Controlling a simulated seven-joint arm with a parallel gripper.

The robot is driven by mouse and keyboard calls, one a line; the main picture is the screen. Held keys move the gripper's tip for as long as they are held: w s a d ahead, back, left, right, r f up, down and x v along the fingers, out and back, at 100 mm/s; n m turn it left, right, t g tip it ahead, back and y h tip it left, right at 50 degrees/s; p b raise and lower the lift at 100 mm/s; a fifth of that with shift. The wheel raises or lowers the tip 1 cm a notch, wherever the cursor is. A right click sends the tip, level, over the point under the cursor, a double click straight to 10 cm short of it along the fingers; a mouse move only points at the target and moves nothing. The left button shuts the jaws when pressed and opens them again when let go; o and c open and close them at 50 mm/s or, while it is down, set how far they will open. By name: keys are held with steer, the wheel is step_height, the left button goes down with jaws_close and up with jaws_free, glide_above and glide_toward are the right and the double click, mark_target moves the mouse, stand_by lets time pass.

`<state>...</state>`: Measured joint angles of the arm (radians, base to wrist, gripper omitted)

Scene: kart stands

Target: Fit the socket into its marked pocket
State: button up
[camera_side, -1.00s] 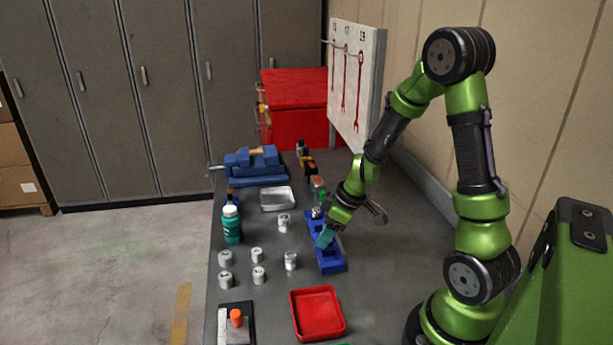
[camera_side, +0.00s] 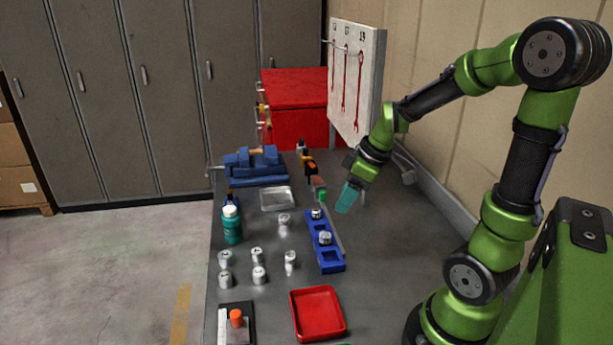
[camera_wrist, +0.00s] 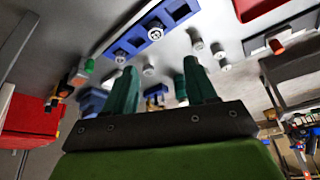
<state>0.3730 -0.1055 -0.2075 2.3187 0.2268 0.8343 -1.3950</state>
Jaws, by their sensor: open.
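A blue socket rail (camera_side: 334,268) lies on the bench; it also shows in the wrist view (camera_wrist: 136,38). One silver socket (camera_side: 325,237) sits upright in a middle pocket and another socket (camera_side: 316,213) sits near the rail's far end. I cannot read any marking on the pockets. My gripper (camera_side: 347,199), with teal fingers, is open and empty, raised above and right of the rail's far end. In the wrist view its fingers (camera_wrist: 160,88) stand apart with nothing held.
Several loose silver sockets (camera_side: 257,254) stand left of the rail. A red tray (camera_side: 341,325) is in front, a metal tray (camera_side: 277,208) and blue vise (camera_side: 255,178) behind. A teal bottle (camera_side: 232,228) stands at left. A tool board (camera_side: 372,85) rises behind my gripper.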

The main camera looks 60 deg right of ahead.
steer(key=s+a+r+m+t, duration=0.1)
steer(key=s+a+r+m, duration=0.1)
steer(key=a, duration=0.5)
steer(key=s+a+r+m+t, duration=0.1)
steer(key=s+a+r+m, duration=0.2)
steer(key=a+r+m, duration=0.2)
steer(key=a+r, duration=0.2)
steer(key=a, duration=0.1)
steer(key=shift+s+a+r+t+y, duration=0.2)
steer(key=shift+s+r+t+y, duration=0.1)
steer(key=shift+t, duration=0.1)
